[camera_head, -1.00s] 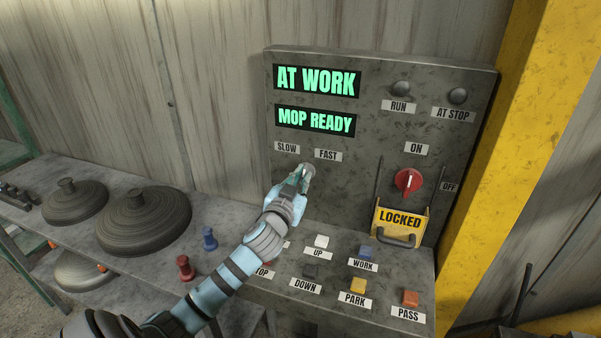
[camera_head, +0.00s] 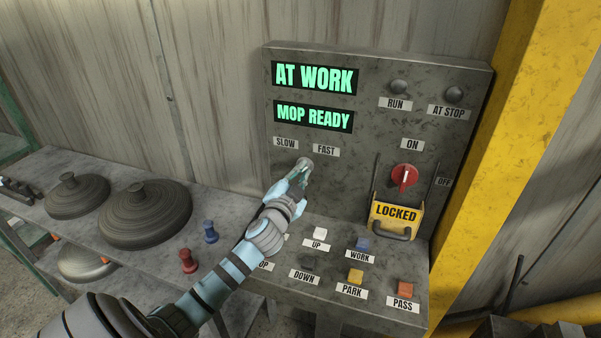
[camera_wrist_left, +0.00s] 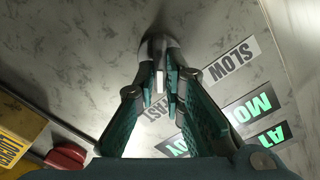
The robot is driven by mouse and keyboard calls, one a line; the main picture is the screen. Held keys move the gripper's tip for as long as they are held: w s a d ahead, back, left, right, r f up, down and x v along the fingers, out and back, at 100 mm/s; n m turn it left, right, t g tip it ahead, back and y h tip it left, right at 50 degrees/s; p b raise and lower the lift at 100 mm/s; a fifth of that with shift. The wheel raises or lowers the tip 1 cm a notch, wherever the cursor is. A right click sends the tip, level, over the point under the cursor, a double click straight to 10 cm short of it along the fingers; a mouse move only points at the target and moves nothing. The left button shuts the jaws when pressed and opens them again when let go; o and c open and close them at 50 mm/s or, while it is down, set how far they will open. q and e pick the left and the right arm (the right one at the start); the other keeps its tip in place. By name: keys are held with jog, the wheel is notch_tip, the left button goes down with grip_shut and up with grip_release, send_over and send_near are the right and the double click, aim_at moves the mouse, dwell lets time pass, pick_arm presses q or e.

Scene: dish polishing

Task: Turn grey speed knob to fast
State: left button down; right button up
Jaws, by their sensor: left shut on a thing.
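The grey speed knob (camera_head: 306,162) sits on the upright panel just below the SLOW label (camera_head: 285,142) and the FAST label (camera_head: 326,150). My left gripper (camera_head: 301,174) is shut on the knob, and its fingers hide part of it in the head view. In the left wrist view the knob (camera_wrist_left: 158,48) shows between the fingertips, with a white mark (camera_wrist_left: 160,82) on it. The FAST label is partly hidden behind the fingers there, and the SLOW label is clear. I cannot tell exactly where the knob points. My right gripper is out of view.
Lit displays read AT WORK (camera_head: 314,77) and MOP READY. A red switch (camera_head: 404,178) and a yellow LOCKED plate (camera_head: 396,214) are to the right. Several push buttons line the sloped ledge below my arm. Dark round lids (camera_head: 146,216) stand on the left bench.

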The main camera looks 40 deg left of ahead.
pick_arm(q)
jog(key=c, duration=1.7)
grip_release()
jog(key=v, duration=1.2)
jog(key=shift+w, duration=0.1)
